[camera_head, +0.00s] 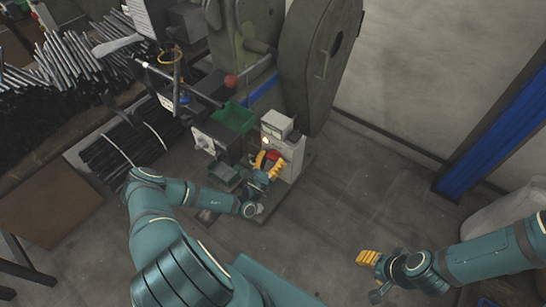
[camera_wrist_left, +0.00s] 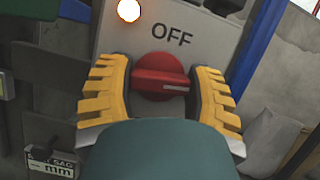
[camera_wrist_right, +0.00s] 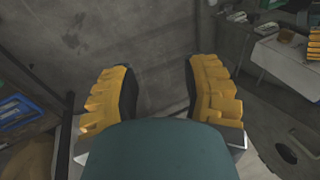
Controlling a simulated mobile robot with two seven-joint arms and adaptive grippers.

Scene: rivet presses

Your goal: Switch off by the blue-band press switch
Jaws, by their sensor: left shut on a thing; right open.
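The red rotary switch (camera_wrist_left: 162,76) sits on a grey panel (camera_wrist_left: 205,22) under the word OFF. Its white mark lies nearly horizontal, on the right half of the handle. A round lamp (camera_wrist_left: 128,10) glows at the panel's upper left. My left gripper (camera_wrist_left: 164,90) has a yellow finger on each side of the knob and is shut on it. In the head view my left gripper (camera_head: 264,168) is at the grey switch box (camera_head: 291,152) beside the press with the blue band (camera_head: 262,89). My right gripper (camera_head: 367,259) is open and empty, away from the press.
Bundled dark rods (camera_head: 125,142) lie further left. A blue post (camera_head: 490,135) stands at the right wall. The floor (camera_head: 365,190) right of the box is clear.

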